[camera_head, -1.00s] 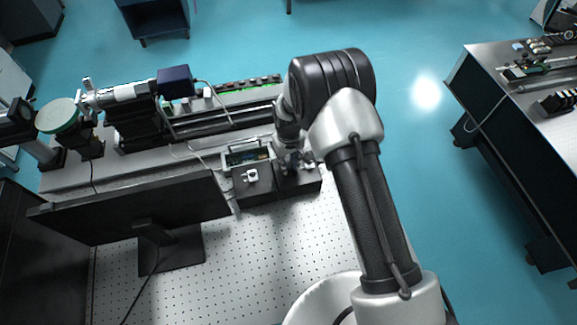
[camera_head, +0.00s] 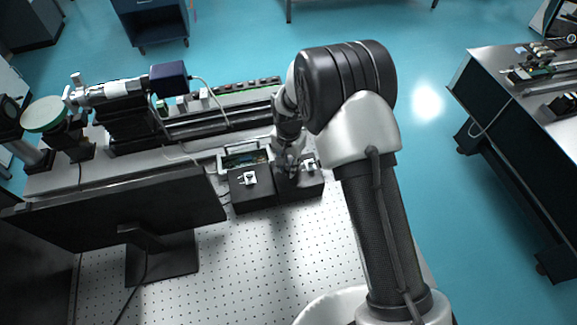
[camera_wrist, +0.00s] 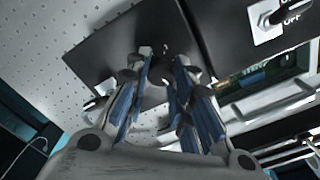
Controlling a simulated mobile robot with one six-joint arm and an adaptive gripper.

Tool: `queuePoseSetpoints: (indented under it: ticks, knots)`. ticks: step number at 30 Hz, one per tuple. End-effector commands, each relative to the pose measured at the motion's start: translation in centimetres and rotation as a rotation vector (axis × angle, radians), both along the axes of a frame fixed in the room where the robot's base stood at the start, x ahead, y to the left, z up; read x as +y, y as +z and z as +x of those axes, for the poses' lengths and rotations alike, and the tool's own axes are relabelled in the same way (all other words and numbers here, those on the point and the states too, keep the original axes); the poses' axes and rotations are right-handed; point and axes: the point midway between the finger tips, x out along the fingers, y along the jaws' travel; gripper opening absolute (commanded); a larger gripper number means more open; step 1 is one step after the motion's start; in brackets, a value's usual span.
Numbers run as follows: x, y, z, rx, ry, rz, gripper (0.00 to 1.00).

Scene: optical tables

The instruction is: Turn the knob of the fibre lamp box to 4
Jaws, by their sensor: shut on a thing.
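The fibre lamp box is the right one of two black boxes, and its top (camera_head: 312,189) shows in the head view. In the wrist view its dark top (camera_wrist: 108,47) lies under my fingers. My gripper (camera_wrist: 157,66), with blue-lined fingers, is shut on the small dark knob (camera_wrist: 157,72) on this top. The fingers hide most of the knob, and I cannot read its setting or any scale. In the head view my gripper (camera_head: 288,166) is over the box, and the knob is hidden. A pale fitting (camera_head: 310,165) shows on the box right of my gripper.
The neighbouring black box (camera_head: 252,196) has a switch (camera_head: 248,178), marked OFF in the wrist view (camera_wrist: 280,18). A monitor (camera_head: 120,212) stands to the left. Optics on a rail (camera_head: 190,128) lie behind. The perforated tabletop (camera_head: 265,250) in front is clear.

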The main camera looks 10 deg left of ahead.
Motion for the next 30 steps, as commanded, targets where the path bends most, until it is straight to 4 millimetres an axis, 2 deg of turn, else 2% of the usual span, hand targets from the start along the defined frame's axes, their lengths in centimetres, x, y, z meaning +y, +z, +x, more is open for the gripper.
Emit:
queuePoseSetpoints:
  ticks: [12,30]
  knots:
    - [-0.01,0.04,0.1,-0.003,-0.21,0.001,0.0]
    - [0.0,0.11,0.12,-0.004,-0.247,0.001,0.0]
